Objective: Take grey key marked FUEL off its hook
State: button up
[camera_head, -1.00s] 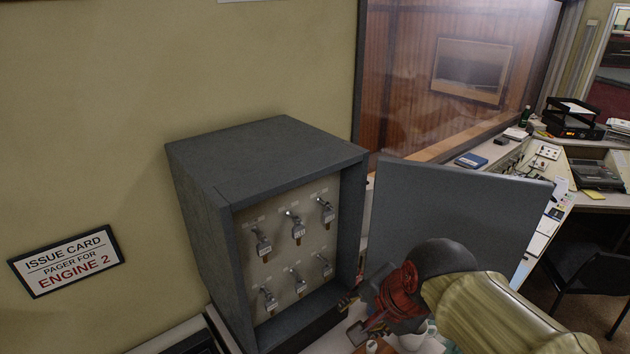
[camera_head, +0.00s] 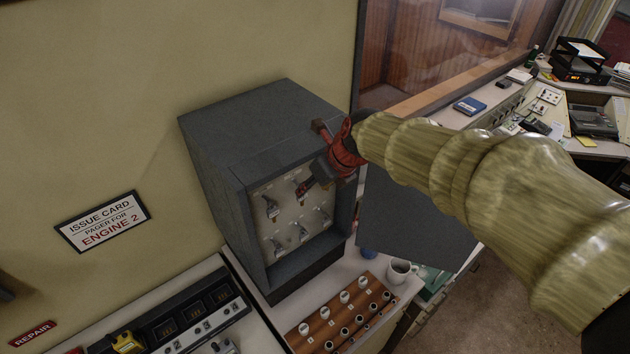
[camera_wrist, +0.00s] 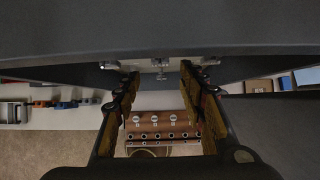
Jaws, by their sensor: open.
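The grey key cabinet (camera_head: 250,118) stands against the wall with its front open and its door (camera_head: 405,215) swung out to the right. Small grey keys hang inside in two rows; one (camera_head: 270,207) is at the upper left, and several are in the lower row. Their tags are too small to read, so I cannot tell which is marked FUEL. My gripper (camera_head: 306,188) reaches into the cabinet at the upper row, hiding its right part. In the wrist view my gripper (camera_wrist: 162,88) is open, with a small key (camera_wrist: 160,68) ahead, between the fingers in the picture.
The cabinet's top panel and side walls are close around my gripper. Below are a brown panel (camera_head: 325,322) with round white tags, a mug (camera_head: 398,272) and a console (camera_head: 190,318). An ISSUE CARD sign (camera_head: 103,221) is on the wall at left.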

jog(key=b+x, duration=0.2)
jog(key=x, duration=0.6)
jog(key=shift+b, duration=0.4)
jog(key=c, duration=0.3)
jog(key=shift+s, duration=0.1)
jog(key=c, duration=0.7)
